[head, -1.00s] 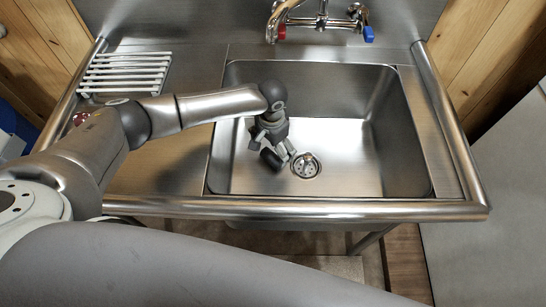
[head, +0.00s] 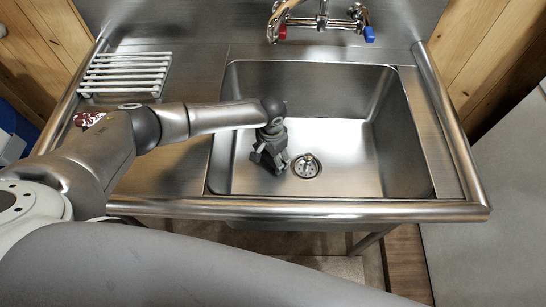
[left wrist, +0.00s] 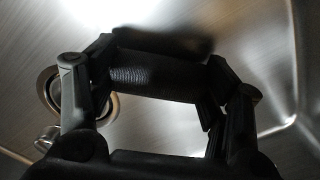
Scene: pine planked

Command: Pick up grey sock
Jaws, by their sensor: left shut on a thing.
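The grey sock (left wrist: 155,77) shows in the left wrist view as a dark, rolled bundle with a grainy surface. It lies crosswise between the two fingers of my left gripper (left wrist: 160,85), which is shut on it. In the head view my left gripper (head: 272,162) points down into the left part of the sink basin (head: 335,180), left of the drain. There the sock is mostly hidden by the fingers, and I cannot tell whether it touches the basin floor. My right gripper is not in view.
The drain (head: 307,166) is close to the right of the gripper. Basin walls surround it, and the tap (head: 320,22) is at the back. A white rack (head: 125,72) stands on the left counter. A red and white patterned thing (head: 88,119) shows behind my left arm.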

